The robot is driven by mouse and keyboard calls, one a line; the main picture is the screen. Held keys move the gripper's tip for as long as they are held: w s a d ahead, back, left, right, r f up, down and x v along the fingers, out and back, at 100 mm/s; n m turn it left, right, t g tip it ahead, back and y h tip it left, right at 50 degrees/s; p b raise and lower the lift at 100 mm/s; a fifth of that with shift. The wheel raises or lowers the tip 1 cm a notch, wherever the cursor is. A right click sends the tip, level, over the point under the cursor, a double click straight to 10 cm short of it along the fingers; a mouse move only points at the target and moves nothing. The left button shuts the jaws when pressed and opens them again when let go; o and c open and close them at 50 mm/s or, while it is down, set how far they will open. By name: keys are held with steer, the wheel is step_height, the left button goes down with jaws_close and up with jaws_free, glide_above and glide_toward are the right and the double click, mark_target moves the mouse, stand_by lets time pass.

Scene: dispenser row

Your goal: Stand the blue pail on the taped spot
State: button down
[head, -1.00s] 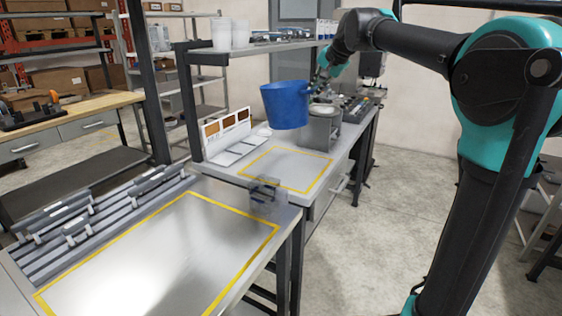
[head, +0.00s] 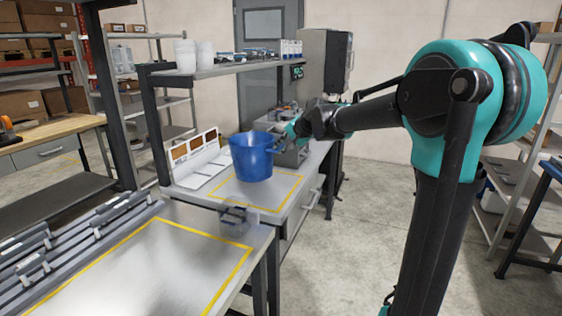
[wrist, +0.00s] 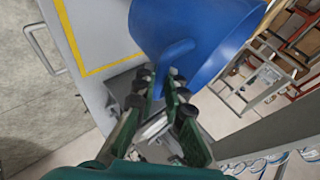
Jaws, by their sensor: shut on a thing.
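The blue pail (head: 252,160) is upright over the back part of the yellow-taped spot (head: 275,207) on the far metal table. I cannot tell whether its base touches the table. My gripper (head: 282,146) is at the pail's right side, small and partly hidden in the head view. In the wrist view my gripper (wrist: 167,90) is shut on a lug on the side of the pail (wrist: 195,32). The tape (wrist: 112,67) shows beside the pail there.
A second, larger taped area (head: 240,267) lies on the near table. A white panel stand (head: 196,160) is left of the pail; a shelf (head: 230,68) with white cups (head: 186,56) is above.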

steer(key=shift+f, duration=2.6)
steer(key=c, duration=1.6)
jaws_free()
steer(key=v, duration=1.2)
steer(key=s+d+f+n+g+h, duration=0.1)
steer(key=s+d+f+n+h, duration=0.1)
steer(key=s+d+f, duration=0.3)
steer(key=s+d+f+n+g+h, duration=0.1)
steer(key=s+d+f, duration=0.5)
steer(key=s+f, duration=0.8)
steer(key=s+d+f+n+g+h, duration=0.1)
steer(key=s+d+f+n+h, duration=0.1)
steer(key=s+d+f, duration=0.3)
steer(key=s+f+h, duration=0.1)
steer(key=s+f, duration=0.3)
steer(key=shift+s+d+f+n, duration=0.3)
steer(key=shift+f+n, duration=0.05)
steer(key=shift+n, duration=0.05)
